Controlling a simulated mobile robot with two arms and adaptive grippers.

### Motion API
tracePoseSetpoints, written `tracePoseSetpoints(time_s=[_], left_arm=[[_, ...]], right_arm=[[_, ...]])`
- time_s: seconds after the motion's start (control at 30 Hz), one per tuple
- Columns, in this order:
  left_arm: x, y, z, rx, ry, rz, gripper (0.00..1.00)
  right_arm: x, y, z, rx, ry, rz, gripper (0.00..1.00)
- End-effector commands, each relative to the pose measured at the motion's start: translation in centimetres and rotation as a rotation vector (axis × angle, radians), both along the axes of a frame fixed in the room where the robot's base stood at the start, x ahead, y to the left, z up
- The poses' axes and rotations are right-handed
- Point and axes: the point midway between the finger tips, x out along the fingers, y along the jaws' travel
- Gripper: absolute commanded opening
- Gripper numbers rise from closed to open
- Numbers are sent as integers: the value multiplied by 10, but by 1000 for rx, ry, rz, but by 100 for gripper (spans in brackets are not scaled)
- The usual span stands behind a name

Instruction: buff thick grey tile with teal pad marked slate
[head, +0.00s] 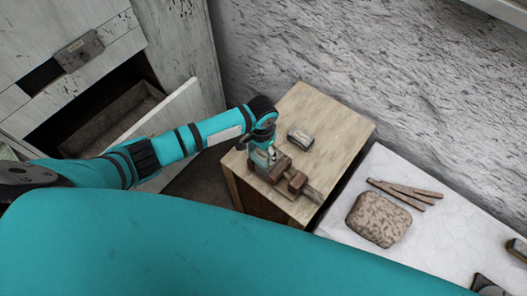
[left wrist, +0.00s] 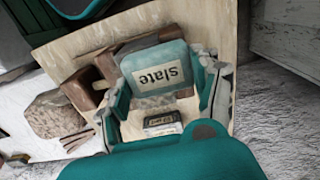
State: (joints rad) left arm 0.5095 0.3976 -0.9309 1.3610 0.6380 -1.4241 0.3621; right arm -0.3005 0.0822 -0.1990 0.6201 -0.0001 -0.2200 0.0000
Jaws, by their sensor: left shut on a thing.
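The teal pad marked slate (left wrist: 158,72) is between the fingers of my left gripper (left wrist: 160,92), which is shut on it. Its label faces the wrist camera and reads upside down. In the head view my left gripper (head: 264,150) is over the wooden cabinet top, close above a brown vise-like block (head: 293,182). The block also shows behind the pad in the left wrist view (left wrist: 88,84). I cannot make out the thick grey tile clearly; the pad and gripper cover part of the block. I cannot tell whether the pad touches anything below. My right gripper is not in view.
A small grey block with a dark label (head: 300,138) lies on the cabinet top (head: 335,130). The white table (head: 440,230) to the right bears a patterned brown lump (head: 379,219) and several thin sticks (head: 405,193). An open drawer (head: 115,120) is at left; a rough wall stands behind.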

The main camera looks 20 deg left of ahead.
Motion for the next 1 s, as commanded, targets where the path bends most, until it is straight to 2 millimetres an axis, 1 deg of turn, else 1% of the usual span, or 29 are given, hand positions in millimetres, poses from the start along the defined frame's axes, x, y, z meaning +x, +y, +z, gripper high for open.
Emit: tracePoseSetpoints(time_s=[0.03,0.2,0.37,0.67,0.83,1.0], left_arm=[[-3,-5,0,-4,5,-3,28],[-8,-17,1,-6,5,-4,28],[-9,-21,0,-5,4,-3,28],[-15,-38,-1,-6,4,-4,28],[-14,-35,-1,-5,4,-2,28],[-10,-25,0,-4,4,-2,28]], right_arm=[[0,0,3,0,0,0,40],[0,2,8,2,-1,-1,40],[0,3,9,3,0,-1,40],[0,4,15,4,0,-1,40],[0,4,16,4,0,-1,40],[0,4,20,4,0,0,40]])
